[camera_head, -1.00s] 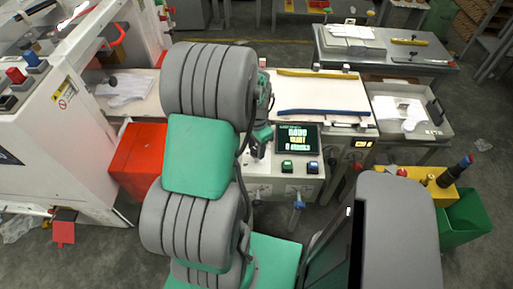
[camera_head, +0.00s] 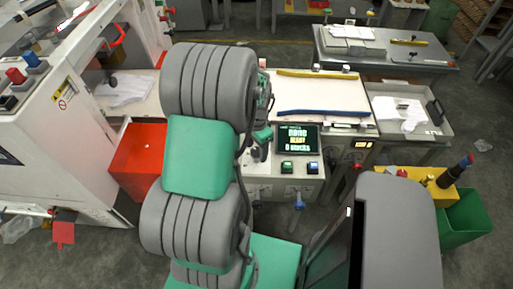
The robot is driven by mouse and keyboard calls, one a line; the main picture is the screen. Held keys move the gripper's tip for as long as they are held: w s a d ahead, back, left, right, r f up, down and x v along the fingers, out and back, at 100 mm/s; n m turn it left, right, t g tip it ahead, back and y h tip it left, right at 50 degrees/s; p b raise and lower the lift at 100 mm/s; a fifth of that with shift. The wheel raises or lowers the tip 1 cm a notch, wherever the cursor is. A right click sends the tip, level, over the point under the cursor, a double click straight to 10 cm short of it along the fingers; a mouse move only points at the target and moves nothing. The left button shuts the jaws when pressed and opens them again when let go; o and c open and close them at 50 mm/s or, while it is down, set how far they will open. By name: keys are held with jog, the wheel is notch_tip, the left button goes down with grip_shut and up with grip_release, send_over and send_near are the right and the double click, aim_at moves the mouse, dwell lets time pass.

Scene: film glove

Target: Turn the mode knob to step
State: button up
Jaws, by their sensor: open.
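My gripper (camera_head: 259,151) is small in view at the left end of the control panel (camera_head: 258,168). It points down at the panel and its jaws are open. My large grey and green arm links cover the area just left of it. The mode knob cannot be made out; it may be hidden behind my gripper or arm. A dark display (camera_head: 298,138) with green and yellow text stands right of the gripper. Its small text is hard to read. Below it are a green push button (camera_head: 287,167) and a blue-white push button (camera_head: 312,167).
A feed table (camera_head: 325,93) with yellow and blue bars lies behind the panel. A red bin (camera_head: 138,155) stands left of my arm. A blue-handled lever (camera_head: 299,202) hangs below the panel front. A grey tray table (camera_head: 440,127) is at right.

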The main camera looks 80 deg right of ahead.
aim_at(256, 150)
notch_tip(256, 150, up, 8)
jog(key=shift+f+b, duration=0.1)
jog(key=shift+b, duration=0.3)
jog(key=n, duration=0.3)
jog(key=a+f+n+y, duration=0.1)
jog(key=a+f+n, duration=0.2)
jog(key=a, duration=0.3)
jog(key=w+a+r+n+h, duration=0.1)
jog(key=w+a+r+n, duration=0.2)
jog(key=w+a+n, duration=0.4)
jog(key=w+a+r+n+h, duration=0.1)
jog(key=w+a+r+n, duration=0.3)
jog(key=w+a, duration=0.55)
jog(key=w+a+r+n+t, duration=0.1)
jog(key=w+a+r+n, duration=0.2)
jog(key=a, duration=0.6)
jog(key=w+a+r+n+t+y, duration=0.1)
jog(key=w+a+r+n+t, duration=0.1)
jog(key=w+a+n, duration=0.4)
jog(key=a+r, duration=0.1)
jog(key=a, duration=0.2)
jog(key=shift+t, duration=0.3)
